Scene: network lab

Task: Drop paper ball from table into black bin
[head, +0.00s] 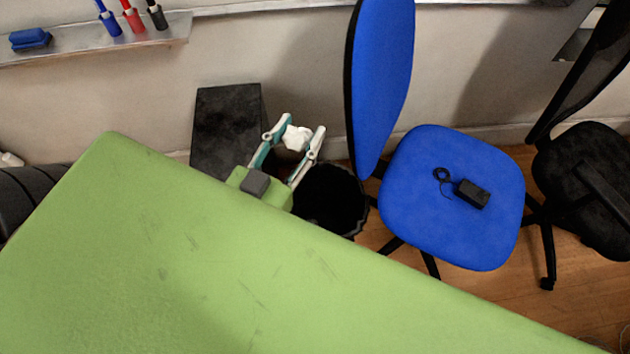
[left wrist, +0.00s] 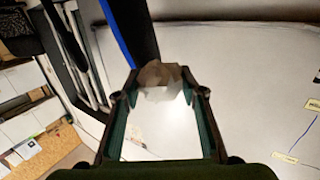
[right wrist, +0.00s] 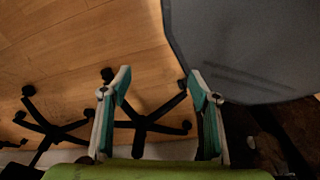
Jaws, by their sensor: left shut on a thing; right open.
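A crumpled white paper ball (head: 297,138) is held between the fingertips of my left gripper (head: 302,128), past the far edge of the green table (head: 180,260). The ball also shows between the fingers in the left wrist view (left wrist: 160,76). The black bin (head: 332,198) stands on the floor behind the table. In the head view its opening is just below and right of the ball; the table edge and gripper hide part of it. My right gripper (right wrist: 158,82) is open and empty in the right wrist view, facing floor and chair legs. I do not see it in the head view.
A blue chair (head: 450,225) with a small black device (head: 472,194) on its seat stands right of the bin. A dark box-like object (head: 226,125) is left of the gripper. A black chair (head: 590,180) is far right. The visible tabletop is clear.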

